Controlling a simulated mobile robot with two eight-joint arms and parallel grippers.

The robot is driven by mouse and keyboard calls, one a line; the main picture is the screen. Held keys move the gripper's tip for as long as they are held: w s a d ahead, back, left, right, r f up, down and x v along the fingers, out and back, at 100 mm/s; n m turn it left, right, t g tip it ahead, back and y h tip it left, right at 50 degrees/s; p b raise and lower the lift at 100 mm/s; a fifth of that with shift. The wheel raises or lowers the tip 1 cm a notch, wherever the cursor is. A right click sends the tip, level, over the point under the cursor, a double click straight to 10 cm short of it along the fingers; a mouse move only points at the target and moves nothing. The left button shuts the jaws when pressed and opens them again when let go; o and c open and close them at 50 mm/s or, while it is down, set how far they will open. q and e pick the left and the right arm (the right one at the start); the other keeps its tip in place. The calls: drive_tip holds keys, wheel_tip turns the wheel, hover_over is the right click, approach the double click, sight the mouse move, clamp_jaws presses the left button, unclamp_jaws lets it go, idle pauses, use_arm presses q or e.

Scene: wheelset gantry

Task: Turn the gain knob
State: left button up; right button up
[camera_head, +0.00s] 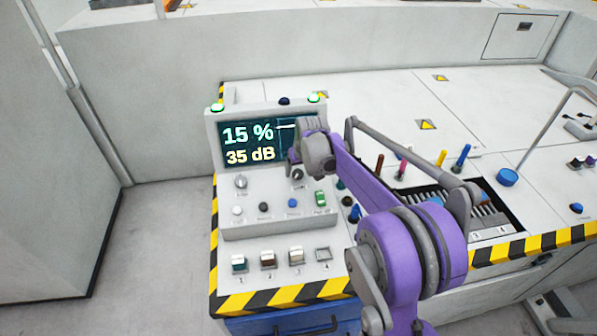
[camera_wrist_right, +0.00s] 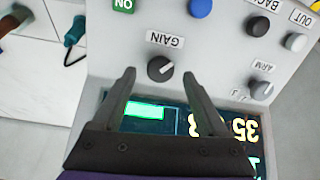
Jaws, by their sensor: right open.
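The gain knob (camera_wrist_right: 160,68) is a dark round knob under a "GAIN" label, which appears upside down in the right wrist view. In the head view the knob (camera_head: 297,174) shows just below the screen, beside my right gripper. My right gripper (camera_wrist_right: 159,75) is open, its two dark fingers spread on either side of the knob in the picture. My left gripper is not in view.
A similar arm knob (camera_head: 240,182) sits left on the same panel. A row of buttons, including a blue one (camera_head: 292,203) and a green ON switch (camera_head: 321,199), lies below. Upright coloured handles (camera_head: 461,157) stand right of my arm.

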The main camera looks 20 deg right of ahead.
drive_tip(key=shift+x, duration=0.9)
drive_tip(key=shift+c, duration=0.3)
clamp_jaws()
